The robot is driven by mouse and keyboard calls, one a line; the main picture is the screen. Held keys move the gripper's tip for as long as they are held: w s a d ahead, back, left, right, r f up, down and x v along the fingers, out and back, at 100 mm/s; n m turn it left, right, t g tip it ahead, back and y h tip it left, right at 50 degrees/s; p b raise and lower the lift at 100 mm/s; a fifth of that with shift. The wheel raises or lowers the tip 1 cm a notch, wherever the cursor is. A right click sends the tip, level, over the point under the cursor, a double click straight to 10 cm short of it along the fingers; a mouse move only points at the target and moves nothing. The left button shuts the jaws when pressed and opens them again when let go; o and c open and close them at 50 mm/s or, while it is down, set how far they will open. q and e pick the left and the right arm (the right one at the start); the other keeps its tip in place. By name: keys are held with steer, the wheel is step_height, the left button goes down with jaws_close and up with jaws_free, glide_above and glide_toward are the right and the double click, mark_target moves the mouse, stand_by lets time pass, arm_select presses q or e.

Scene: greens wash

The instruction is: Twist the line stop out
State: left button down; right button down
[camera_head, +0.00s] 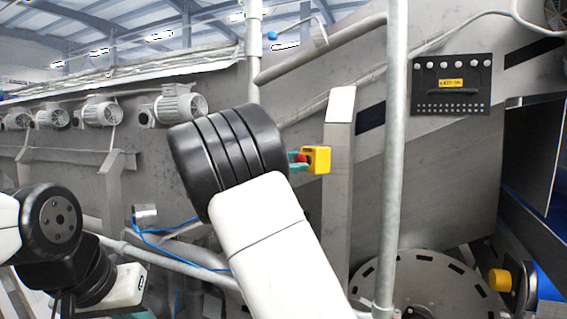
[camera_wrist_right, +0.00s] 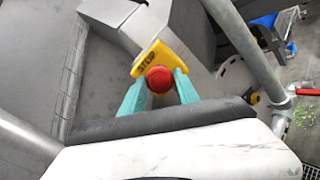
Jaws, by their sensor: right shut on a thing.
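The line stop is a red mushroom button (camera_wrist_right: 160,79) on a yellow box (camera_wrist_right: 158,57) marked STOP, fixed to a grey post. In the head view the yellow box (camera_head: 320,159) shows with a bit of the red button (camera_head: 302,157) at its left side. My right gripper (camera_wrist_right: 161,88) has its teal fingers on either side of the red button and is shut on it. In the head view my right arm's black wrist hides most of this gripper (camera_head: 296,160). My left arm is at the lower left, and its fingers do not show.
A vertical pipe (camera_head: 394,150) stands just right of the stop's grey post (camera_head: 338,190). A black control panel (camera_head: 451,84) is on the machine wall at upper right. Several motors (camera_head: 180,104) line the left. A blue cable (camera_head: 165,245) and pipes run below.

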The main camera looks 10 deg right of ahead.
steer(key=shift+m, duration=1.6)
steer(key=c, duration=0.9)
jaws_free()
steer(key=shift+a, duration=0.1)
steer(key=v, duration=0.7)
steer(key=shift+s+a, duration=0.15)
steer(key=shift+a, duration=0.15)
